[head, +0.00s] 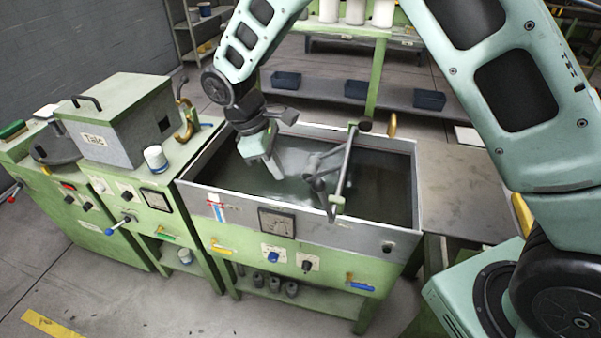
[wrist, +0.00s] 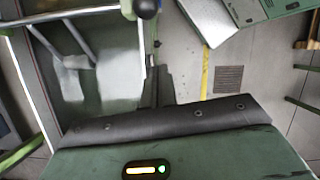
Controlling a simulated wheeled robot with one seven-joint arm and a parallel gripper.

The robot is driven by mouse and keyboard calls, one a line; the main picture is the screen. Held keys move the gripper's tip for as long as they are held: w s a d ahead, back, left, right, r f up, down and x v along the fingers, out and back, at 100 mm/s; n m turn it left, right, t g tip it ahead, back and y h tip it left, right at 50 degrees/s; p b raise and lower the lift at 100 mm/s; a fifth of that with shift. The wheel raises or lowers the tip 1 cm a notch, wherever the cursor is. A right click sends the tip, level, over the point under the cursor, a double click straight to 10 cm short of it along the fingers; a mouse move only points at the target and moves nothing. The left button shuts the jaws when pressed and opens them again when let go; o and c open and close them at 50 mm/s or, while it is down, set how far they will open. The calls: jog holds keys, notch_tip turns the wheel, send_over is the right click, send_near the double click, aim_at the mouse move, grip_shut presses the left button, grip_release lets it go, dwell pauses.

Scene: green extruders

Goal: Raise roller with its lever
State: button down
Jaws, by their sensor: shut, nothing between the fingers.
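The roller's grey metal frame (head: 346,165) spans the water tank (head: 408,165) from back to front, with arms reaching left into the tank. What seems to be its lever ends in a dark knob (head: 365,126) by the tank's back rim. In the wrist view the knob (wrist: 147,8) is at the top edge, and part of the frame (wrist: 80,42) is at upper left. My gripper (head: 275,172) points down over the left half of the tank, left of the frame and apart from it. Its fingers (wrist: 157,86) are shut and empty. The roller itself is hard to make out.
A grey box (head: 120,120) with a handle stands on the green cabinet at left, beside a white cup (head: 155,158). Valves and knobs line the tank's front panel (head: 290,255). A shelf with blue bins (head: 357,89) stands behind. Floor in front is clear.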

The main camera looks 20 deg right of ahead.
jog(key=s+d+f+p, duration=0.2)
jog(key=d+f+p, duration=0.1)
jog(key=d, duration=0.1)
jog(key=shift+s+d, duration=0.25)
jog(key=shift+d, duration=0.1)
jog(key=shift+d, duration=0.15)
